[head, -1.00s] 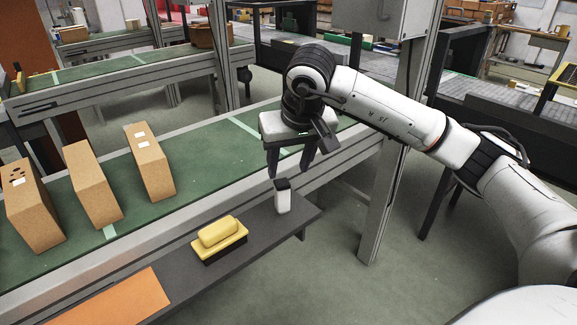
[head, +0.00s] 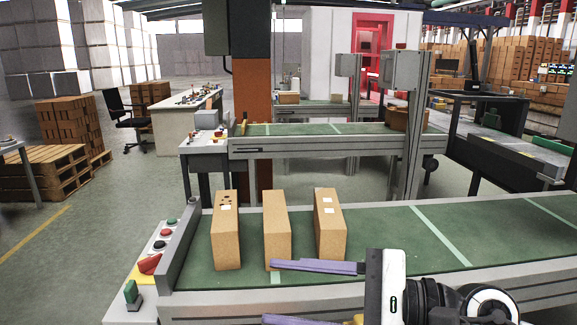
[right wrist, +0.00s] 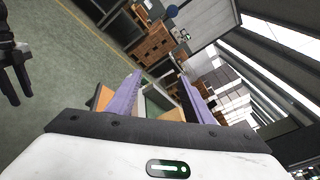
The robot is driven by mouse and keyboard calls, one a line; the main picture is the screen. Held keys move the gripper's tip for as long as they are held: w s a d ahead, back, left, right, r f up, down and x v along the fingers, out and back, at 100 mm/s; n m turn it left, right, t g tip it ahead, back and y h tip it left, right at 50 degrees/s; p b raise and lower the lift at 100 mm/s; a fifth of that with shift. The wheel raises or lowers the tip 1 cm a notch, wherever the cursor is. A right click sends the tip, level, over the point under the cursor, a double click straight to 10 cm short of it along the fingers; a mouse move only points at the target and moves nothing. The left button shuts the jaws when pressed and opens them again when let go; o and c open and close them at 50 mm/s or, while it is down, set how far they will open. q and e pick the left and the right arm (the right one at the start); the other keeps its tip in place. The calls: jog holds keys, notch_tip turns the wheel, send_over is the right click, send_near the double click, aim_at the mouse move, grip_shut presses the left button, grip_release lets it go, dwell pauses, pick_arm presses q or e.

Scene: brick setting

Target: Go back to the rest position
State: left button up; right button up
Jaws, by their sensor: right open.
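My right gripper (head: 268,293) reaches in from the lower right of the head view and points left, in front of the near conveyor. Its two purple-grey fingers are apart with nothing between them. In the right wrist view the same fingers (right wrist: 163,95) stand wide apart and empty. A dark gripper-like part, seemingly my left gripper (right wrist: 14,75), shows at the left edge of the right wrist view. Its jaw state is unclear. My left arm is not in the head view.
Three cardboard boxes (head: 226,235), (head: 277,235), (head: 329,228) stand on the near green conveyor (head: 400,250). A button panel (head: 155,258) is at its left end. A second conveyor (head: 300,138) lies behind. Pallets with bricks (head: 75,140) stand far left. The left floor is open.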

jog(key=w+d+r+m+t, duration=0.2)
jog(key=d+r+m+t, duration=0.3)
jog(key=m, duration=0.6)
jog(key=w+d+r+m+t, duration=0.2)
jog(key=r+m+t, duration=0.1)
jog(key=m+t, duration=0.6)
jog(key=w+d+f+m+h, duration=0.2)
jog(key=d+f+m+h, duration=1.15)
jog(key=m, duration=0.95)
jog(key=s+d+f+m+g+h, duration=0.2)
jog(key=s+f+m+g, duration=0.15)
jog(key=f, duration=0.35)
jog(key=s+d+f+m+g+h, duration=0.1)
jog(key=s+f+m+g+h, duration=0.15)
jog(key=s+f+m, duration=0.4)
jog(key=s+a+f+m+g+y, duration=0.2)
jog(key=s+f+m+g, duration=0.3)
jog(key=s+f+g, duration=0.7)
jog(key=a+f+t+y, duration=0.2)
jog(key=a+f+t, duration=0.3)
jog(key=f, duration=0.6)
jog(key=t, duration=0.2)
jog(key=shift+w+a+f+t, duration=0.15)
jog(key=shift+w+f+t, duration=0.2)
jog(key=shift+f+t, duration=0.05)
